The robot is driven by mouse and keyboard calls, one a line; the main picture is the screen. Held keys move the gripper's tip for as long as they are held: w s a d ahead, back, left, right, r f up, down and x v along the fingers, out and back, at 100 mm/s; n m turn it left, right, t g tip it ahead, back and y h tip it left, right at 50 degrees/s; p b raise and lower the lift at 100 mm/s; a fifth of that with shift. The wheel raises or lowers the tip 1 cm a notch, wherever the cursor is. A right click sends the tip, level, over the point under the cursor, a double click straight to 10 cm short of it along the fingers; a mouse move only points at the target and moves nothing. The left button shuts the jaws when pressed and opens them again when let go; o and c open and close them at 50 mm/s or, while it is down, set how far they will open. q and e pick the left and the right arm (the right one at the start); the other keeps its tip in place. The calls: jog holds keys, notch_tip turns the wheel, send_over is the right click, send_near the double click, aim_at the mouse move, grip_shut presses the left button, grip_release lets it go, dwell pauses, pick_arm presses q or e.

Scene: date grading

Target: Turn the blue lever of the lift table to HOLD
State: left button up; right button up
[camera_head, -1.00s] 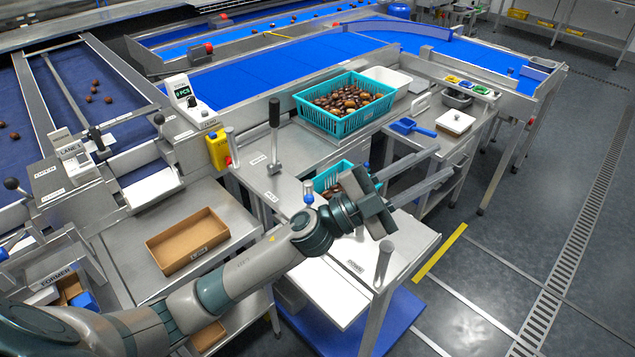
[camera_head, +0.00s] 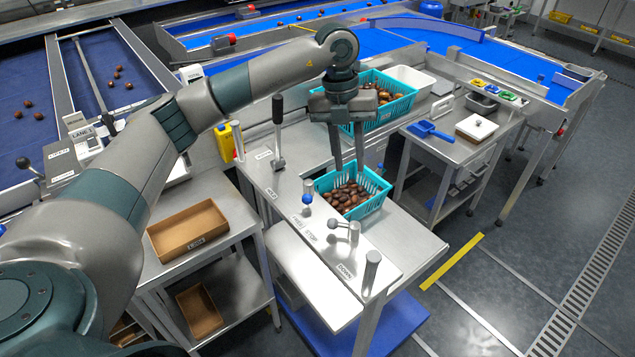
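The lift table (camera_head: 405,245) is a pale metal stand with a lower blue base (camera_head: 395,320). A short lever with a blue knob (camera_head: 307,198) stands on its front panel, beside small printed labels too small to read surely, so I cannot tell its setting. My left gripper (camera_head: 348,168) points down just behind and right of the blue lever, above the small teal basket of dates (camera_head: 377,206). Its two fingers are apart with nothing seen between them; the tips reach the basket's far edge. It does not touch the lever. My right gripper is not in view.
A tall black-handled lever (camera_head: 277,125) stands left of the gripper. A metal T-shaped handle (camera_head: 344,229) and a post (camera_head: 371,268) stand on the panel's right. A large teal crate of dates (camera_head: 402,108) is behind my wrist. A brown tray (camera_head: 188,230) lies left.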

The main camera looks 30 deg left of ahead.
aim_at(308, 189)
pick_arm(q)
jog(key=a+r+n+y, duration=0.2)
jog(key=a+r+y, duration=0.1)
jog(key=a, duration=0.5)
jog(key=shift+w+a+r, duration=0.4)
jog(key=shift+w+r, duration=0.05)
jog(key=shift+r, duration=0.2)
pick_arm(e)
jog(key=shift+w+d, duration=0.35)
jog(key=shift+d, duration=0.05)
pick_arm(q)
jog(key=shift+f, duration=0.15)
